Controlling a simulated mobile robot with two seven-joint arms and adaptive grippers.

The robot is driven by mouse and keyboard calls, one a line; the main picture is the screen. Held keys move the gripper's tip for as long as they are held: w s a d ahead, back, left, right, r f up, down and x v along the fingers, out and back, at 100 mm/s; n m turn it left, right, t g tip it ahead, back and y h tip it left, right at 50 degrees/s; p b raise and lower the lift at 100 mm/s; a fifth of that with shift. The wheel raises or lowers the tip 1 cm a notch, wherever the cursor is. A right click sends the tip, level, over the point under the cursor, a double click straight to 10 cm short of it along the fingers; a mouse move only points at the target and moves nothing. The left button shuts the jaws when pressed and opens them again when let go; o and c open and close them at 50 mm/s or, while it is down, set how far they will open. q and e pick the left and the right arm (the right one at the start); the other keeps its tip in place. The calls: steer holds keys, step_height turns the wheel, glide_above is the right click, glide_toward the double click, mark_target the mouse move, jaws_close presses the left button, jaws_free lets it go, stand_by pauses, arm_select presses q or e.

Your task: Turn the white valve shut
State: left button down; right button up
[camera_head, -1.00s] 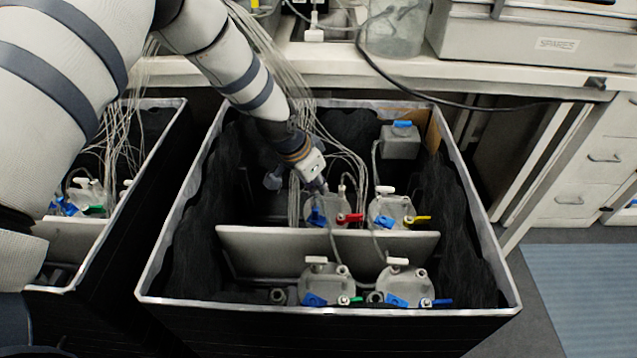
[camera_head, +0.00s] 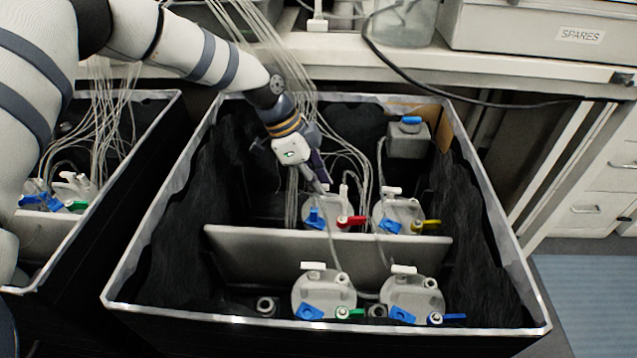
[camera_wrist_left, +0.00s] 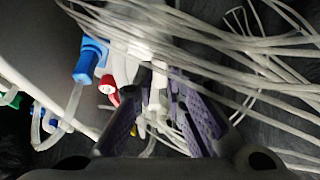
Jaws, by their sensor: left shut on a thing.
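The back left vessel (camera_head: 331,214) stands in the black-lined box and carries a blue fitting (camera_head: 314,219) and a red-handled valve (camera_head: 350,222). My left gripper (camera_head: 319,187) reaches down onto its top from behind and left. The white valve there is hidden by the gripper in the head view. In the left wrist view a white part, which I take as the white valve (camera_wrist_left: 157,88), sits between the purple finger pads, and the left gripper (camera_wrist_left: 160,98) is shut on it. The red valve (camera_wrist_left: 108,84) and blue fitting (camera_wrist_left: 90,60) are just left of it. My right gripper is out of view.
Beside it is a vessel with a yellow valve (camera_head: 425,225). A grey divider (camera_head: 330,255) separates these from two front vessels with green (camera_head: 348,313) and blue valves (camera_head: 445,318). Thin tubes (camera_wrist_left: 250,75) run close over the fingers.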

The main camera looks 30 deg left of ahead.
arm_select(q)
steer(key=shift+s+f+m, duration=0.1)
steer(key=shift+f+m, duration=0.05)
steer(key=shift+m, duration=0.15)
stand_by(0.4)
steer(key=c, duration=1.7)
jaws_free()
steer(key=shift+o, duration=0.2)
